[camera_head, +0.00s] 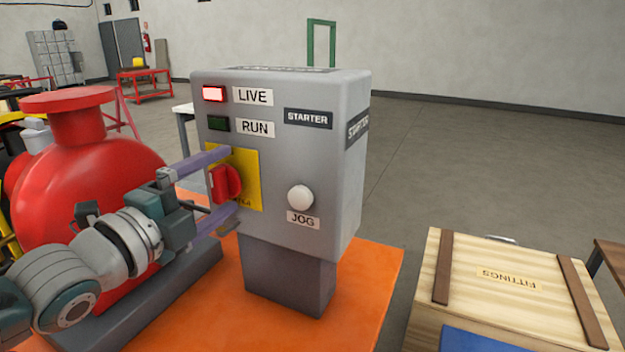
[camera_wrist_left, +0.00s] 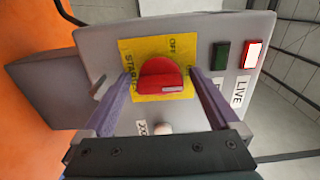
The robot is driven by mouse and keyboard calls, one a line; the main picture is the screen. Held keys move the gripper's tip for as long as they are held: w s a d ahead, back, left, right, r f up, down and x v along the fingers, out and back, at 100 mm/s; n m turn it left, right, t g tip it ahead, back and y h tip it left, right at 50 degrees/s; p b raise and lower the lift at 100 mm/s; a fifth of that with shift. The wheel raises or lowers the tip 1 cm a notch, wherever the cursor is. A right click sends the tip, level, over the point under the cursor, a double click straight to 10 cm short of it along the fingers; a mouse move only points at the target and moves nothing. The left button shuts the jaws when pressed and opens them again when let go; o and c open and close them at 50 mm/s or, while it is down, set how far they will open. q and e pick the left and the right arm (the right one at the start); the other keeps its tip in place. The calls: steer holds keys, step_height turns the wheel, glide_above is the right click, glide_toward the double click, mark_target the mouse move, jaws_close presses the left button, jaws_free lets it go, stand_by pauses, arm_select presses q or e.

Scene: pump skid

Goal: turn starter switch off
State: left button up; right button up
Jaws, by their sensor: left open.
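The starter box (camera_head: 290,135) is a grey cabinet on a pedestal. Its red rotary switch (camera_head: 226,183) sits on a yellow plate (camera_head: 248,168) at the left of the front face. The switch also shows in the left wrist view (camera_wrist_left: 161,76), with the yellow plate marked OFF and STARTER around it. My left gripper (camera_head: 222,185) is open, with one purple finger above and one below the switch in the head view. In the wrist view the fingers stand on either side of the switch; contact is not clear. My right gripper is not in view.
The LIVE lamp (camera_head: 214,93) is lit red and the RUN lamp (camera_head: 218,124) is dark green. A white JOG button (camera_head: 300,197) is right of the switch. A red pump (camera_head: 85,165) stands at left, a wooden FITTINGS crate (camera_head: 500,285) at right.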

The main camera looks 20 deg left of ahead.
arm_select(q)
steer(key=c, duration=1.4)
